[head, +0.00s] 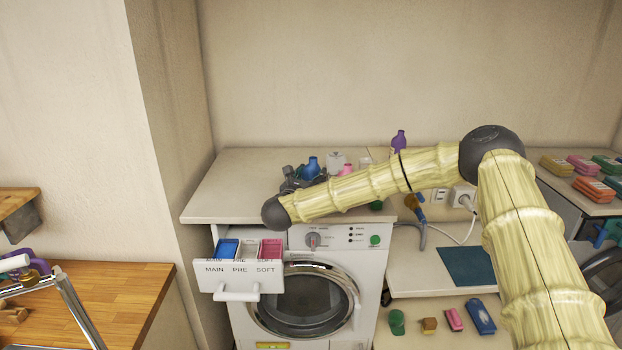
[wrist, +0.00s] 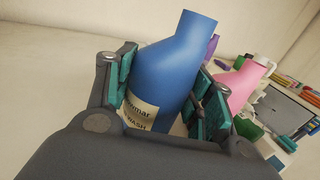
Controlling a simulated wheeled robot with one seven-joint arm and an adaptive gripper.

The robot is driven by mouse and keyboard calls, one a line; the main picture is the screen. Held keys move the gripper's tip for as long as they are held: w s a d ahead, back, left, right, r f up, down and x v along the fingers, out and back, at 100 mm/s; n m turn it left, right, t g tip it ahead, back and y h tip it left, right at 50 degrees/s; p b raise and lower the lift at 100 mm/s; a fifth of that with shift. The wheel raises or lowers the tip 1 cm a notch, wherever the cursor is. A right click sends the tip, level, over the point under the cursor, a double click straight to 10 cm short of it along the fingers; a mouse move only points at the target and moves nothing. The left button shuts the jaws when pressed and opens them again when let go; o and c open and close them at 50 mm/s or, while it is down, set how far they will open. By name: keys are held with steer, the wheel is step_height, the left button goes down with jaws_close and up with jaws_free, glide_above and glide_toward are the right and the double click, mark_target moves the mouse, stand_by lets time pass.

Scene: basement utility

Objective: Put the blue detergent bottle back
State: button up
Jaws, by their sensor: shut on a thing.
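The blue detergent bottle (wrist: 172,72) stands between the teal pads of my gripper (wrist: 165,95) in the wrist view, with a pale label low on its side. My gripper is shut on it. In the head view the blue bottle (head: 311,168) shows above the counter over the washing machine, beside my dark gripper (head: 296,180), which my arm partly hides. I cannot tell whether the bottle's base touches the counter (head: 230,190).
A purple bottle (head: 398,141) stands farther right. The detergent drawer (head: 238,275) is pulled out below. The counter's left part is clear.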

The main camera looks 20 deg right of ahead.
steer(key=shift+f+p, duration=0.45)
steer(key=shift+f, duration=0.45)
steer(key=shift+f, duration=0.15)
steer(key=o, duration=1.2)
steer(key=shift+c, duration=0.2)
steer(key=shift+s+a, duration=0.1)
steer(key=shift+s, duration=0.05)
steer(key=b+v, duration=0.6)
steer(key=v, duration=0.5)
steer(key=shift+s+a, duration=0.25)
steer(key=shift+a, duration=0.05)
